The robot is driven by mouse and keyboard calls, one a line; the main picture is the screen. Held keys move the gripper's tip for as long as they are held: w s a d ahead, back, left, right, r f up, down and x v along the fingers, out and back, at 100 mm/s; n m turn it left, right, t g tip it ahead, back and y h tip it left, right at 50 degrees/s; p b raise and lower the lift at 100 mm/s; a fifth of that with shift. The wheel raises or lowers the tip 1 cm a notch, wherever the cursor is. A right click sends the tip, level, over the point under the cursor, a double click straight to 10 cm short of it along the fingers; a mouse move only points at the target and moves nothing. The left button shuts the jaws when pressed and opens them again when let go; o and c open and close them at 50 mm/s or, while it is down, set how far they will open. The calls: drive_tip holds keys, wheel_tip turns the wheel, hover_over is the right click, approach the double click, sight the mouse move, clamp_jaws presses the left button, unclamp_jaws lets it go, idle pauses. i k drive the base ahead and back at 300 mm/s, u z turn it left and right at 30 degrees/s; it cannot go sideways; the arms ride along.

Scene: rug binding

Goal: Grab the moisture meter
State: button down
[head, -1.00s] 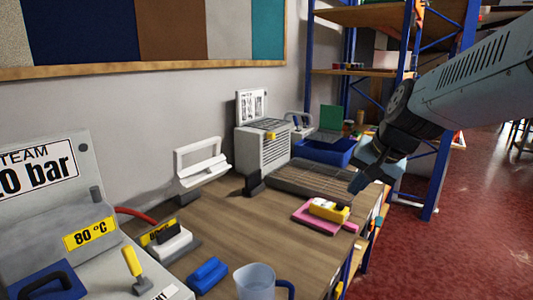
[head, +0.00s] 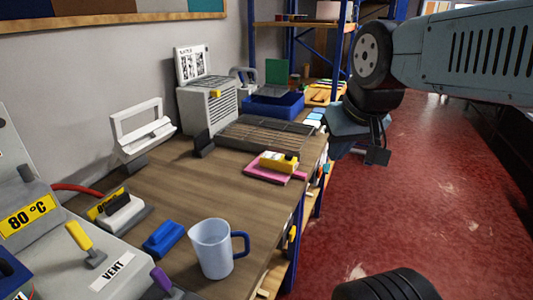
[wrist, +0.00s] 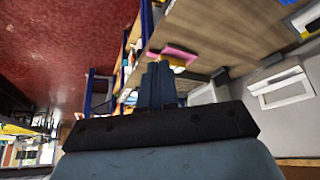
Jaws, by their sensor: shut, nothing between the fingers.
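A small yellow device with a dark part (head: 279,161), which looks like the moisture meter, lies on a pink pad (head: 262,175) near the right edge of the workbench (head: 180,190). My gripper (head: 376,156) is out over the red floor, right of the bench edge and apart from the device. In the wrist view its fingers (wrist: 158,85) are together and empty. The pink pad (wrist: 180,52) shows just beyond the fingertips there; the device on it is too small to make out clearly.
A mug (head: 212,247), a blue block (head: 164,238) and a white-handled tool (head: 122,212) stand nearer on the bench. Behind the pad are a slatted grey rack (head: 265,134) and a blue bin (head: 272,105). The red floor (head: 450,200) at right is open.

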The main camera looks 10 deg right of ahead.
sight(269, 159)
drive_tip(key=u, duration=0.05)
drive_tip(key=k, duration=1.1)
drive_tip(key=z, duration=0.95)
drive_tip(key=i, duration=1.65)
drive_tip(key=u, duration=0.45)
